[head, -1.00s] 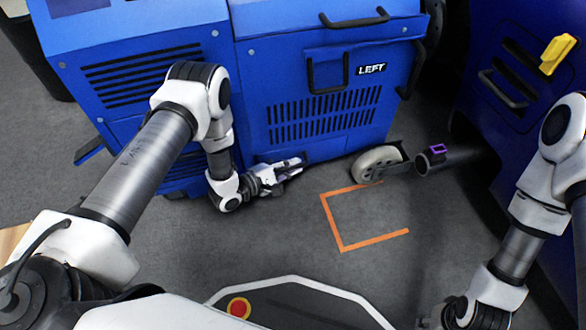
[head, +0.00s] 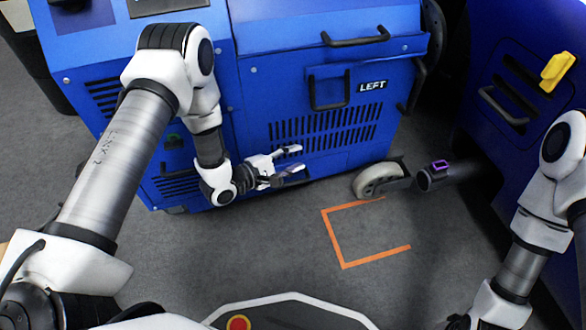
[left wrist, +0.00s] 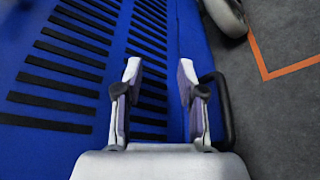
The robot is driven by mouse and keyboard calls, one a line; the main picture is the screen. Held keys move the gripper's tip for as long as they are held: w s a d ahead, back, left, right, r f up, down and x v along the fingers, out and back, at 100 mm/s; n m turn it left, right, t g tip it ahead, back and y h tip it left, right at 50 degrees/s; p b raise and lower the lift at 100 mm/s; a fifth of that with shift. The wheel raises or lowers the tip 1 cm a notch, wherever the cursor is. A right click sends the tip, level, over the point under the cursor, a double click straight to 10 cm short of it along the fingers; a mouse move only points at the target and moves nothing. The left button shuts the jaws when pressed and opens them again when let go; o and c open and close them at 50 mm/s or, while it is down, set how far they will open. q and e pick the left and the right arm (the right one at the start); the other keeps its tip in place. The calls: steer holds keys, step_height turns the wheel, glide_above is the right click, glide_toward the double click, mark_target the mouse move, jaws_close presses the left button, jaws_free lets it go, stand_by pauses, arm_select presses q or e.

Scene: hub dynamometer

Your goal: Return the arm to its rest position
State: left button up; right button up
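My left arm reaches in from the left in the head view. Its gripper (head: 299,159) is in front of the lower part of the blue cabinet marked LEFT (head: 289,88). In the left wrist view the gripper (left wrist: 160,72) has its two fingers apart, with nothing held between them. The slotted blue panel (left wrist: 62,62) lies behind the fingers there. My right arm (head: 535,235) hangs down at the right edge of the head view. Its gripper (head: 460,322) is mostly cut off at the bottom, so its fingers are not clear.
A caster wheel (head: 378,180) and a dark tube with a purple clip (head: 432,178) stand right of the left gripper. An orange floor marking (head: 337,240) encloses bare grey floor. Another blue cabinet (head: 480,60) with a yellow piece (head: 557,72) stands at the right.

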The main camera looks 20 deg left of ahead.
stand_by(0.4)
arm_select(q)
steer(key=s+d+r+g+y+p, duration=0.1)
steer(key=s+r+p, duration=0.3)
steer(key=p, duration=0.3)
steer(key=s+a+f+m+g+y+p, duration=0.1)
steer(key=s+a+f+m+g+y, duration=0.25)
steer(key=s, duration=0.55)
steer(key=s+a+m+g+y+p, duration=0.15)
steer(key=s+m+g, duration=0.25)
steer(key=s+m, duration=0.4)
steer(key=s+a+f+m+g+y+p, duration=0.1)
steer(key=s+a+f+m+g+y, duration=0.2)
steer(key=s, duration=0.7)
step_height(320, 180, up, 39)
steer(key=m+p, duration=0.2)
steer(key=p, duration=3.6)
steer(key=shift+w+a+g, duration=0.15)
steer(key=shift+a+g, duration=0.15)
steer(key=shift+g, duration=0.15)
